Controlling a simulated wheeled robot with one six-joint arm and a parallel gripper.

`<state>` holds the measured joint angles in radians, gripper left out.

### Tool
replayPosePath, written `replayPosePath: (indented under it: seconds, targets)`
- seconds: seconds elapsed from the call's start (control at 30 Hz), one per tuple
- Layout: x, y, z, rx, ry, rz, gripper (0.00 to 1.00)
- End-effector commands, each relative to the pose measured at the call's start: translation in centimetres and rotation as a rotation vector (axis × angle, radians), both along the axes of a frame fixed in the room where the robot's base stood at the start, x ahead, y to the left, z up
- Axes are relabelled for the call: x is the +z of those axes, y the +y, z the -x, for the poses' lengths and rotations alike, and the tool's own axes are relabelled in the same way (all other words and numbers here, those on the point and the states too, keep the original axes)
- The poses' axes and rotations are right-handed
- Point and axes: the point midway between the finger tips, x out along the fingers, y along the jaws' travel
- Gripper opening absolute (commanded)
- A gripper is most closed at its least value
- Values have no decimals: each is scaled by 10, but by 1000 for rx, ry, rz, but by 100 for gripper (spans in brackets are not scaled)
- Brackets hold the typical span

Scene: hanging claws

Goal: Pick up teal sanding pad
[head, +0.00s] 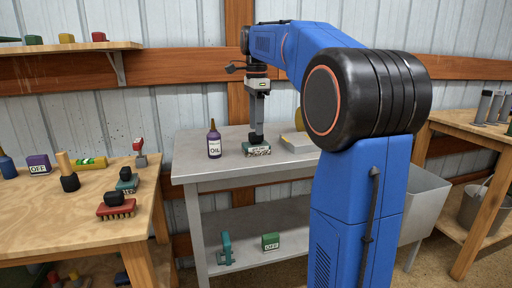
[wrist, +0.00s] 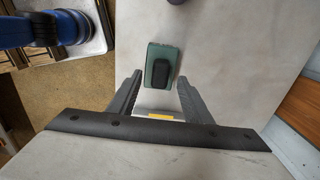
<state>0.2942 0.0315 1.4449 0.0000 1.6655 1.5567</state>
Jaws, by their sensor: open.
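A teal sanding pad with a black knob shows in the wrist view (wrist: 151,54), lying flat on the grey metal table. In the head view its speckled lower part (head: 258,151) shows at the table's middle, right under my gripper (head: 257,138). In the wrist view my gripper (wrist: 160,77) is open. Its fingertips are on either side of the pad's near end, with nothing held between them. I cannot tell whether the fingers touch the pad. A similar teal block with a black knob (head: 127,183) sits on the left wooden bench.
A purple oil bottle (head: 214,143) stands left of the pad on the metal table (head: 192,168). A grey tray (head: 299,142) is to its right. The left bench (head: 70,222) holds a red brush (head: 116,209) and several tools. A green box (head: 271,242) is on the lower shelf.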

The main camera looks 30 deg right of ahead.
Motion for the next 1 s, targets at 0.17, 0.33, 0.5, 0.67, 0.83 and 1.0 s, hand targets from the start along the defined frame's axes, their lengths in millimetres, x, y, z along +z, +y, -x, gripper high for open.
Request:
replayPosePath:
  seconds: [0.17,0.33,0.5,0.67,0.83,1.0]
  targets:
    - [-26,0,0,0,2,-1,45]
    - [-39,0,0,0,1,0,45]
    - [-41,0,-1,0,0,0,45]
    - [-41,0,-1,0,0,0,29]
    - [-41,0,-1,0,0,0,0]
    - [-41,0,-1,0,-1,0,0]
